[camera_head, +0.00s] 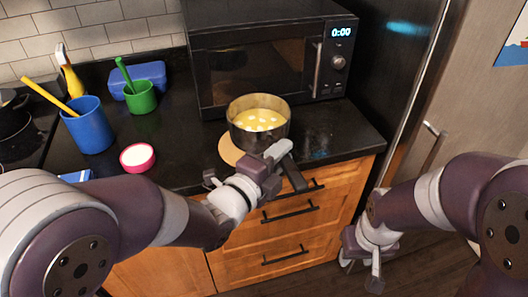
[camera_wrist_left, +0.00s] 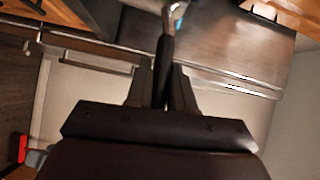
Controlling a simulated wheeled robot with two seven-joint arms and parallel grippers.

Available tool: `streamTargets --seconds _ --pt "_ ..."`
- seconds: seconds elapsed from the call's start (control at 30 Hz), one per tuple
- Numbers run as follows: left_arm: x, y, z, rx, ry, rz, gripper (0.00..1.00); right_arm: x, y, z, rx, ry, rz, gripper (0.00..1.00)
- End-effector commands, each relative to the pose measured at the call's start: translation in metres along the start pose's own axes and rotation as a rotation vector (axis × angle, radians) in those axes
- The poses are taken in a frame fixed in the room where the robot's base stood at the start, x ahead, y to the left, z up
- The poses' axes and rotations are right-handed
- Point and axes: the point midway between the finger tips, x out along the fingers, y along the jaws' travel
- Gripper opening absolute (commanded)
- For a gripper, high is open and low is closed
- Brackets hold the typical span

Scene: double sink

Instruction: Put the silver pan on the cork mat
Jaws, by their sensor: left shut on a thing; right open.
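The silver pan (camera_head: 272,133) with yellowish, white-dotted contents is at the front of the counter, before the microwave. The round cork mat (camera_head: 229,150) lies on the counter, with its left part showing and the rest hidden by the pan. The pan overlaps the mat in the picture; I cannot tell whether it touches it. My left gripper (camera_head: 277,160) is shut on the pan's dark handle (camera_head: 293,174). The handle also stands between the fingers in the left wrist view (camera_wrist_left: 164,70). My right gripper (camera_head: 362,262) is open and empty, low in front of the drawers.
The microwave (camera_head: 262,62) stands behind the pan. A blue cup (camera_head: 88,128), a green cup (camera_head: 141,97), a pink bowl (camera_head: 137,158) and a yellow bottle (camera_head: 72,80) stand to the left. Bare counter (camera_head: 335,140) lies right of the pan, and the fridge (camera_head: 420,90) rises beyond it.

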Motion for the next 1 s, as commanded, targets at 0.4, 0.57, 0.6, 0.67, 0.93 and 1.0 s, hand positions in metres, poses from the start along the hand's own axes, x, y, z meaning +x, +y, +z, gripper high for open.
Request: streamTargets --seconds 0.4,0.57,0.6,0.67,0.93,1.0 --pt "0.039 0.042 0.056 0.000 0.001 0.000 0.00 -0.002 0.000 -0.001 0.000 0.001 0.000 0.43" --pt "0.040 0.068 0.058 0.000 0.002 -0.001 0.00 -0.001 0.000 0.000 0.000 0.000 0.000 0.43" --pt "0.040 0.071 0.058 0.001 0.002 -0.002 0.00 -0.001 0.000 0.000 0.000 0.001 0.000 0.43" --pt "0.041 0.072 0.058 0.002 0.002 -0.004 0.00 -0.001 0.000 0.000 0.000 0.000 0.000 0.43" --pt "0.041 0.074 0.058 0.002 0.001 -0.004 0.00 0.003 0.000 0.000 0.000 0.001 0.000 0.43" --pt "0.040 0.077 0.058 0.000 0.001 0.002 0.26 0.004 0.000 0.000 0.000 0.000 0.000 0.43"
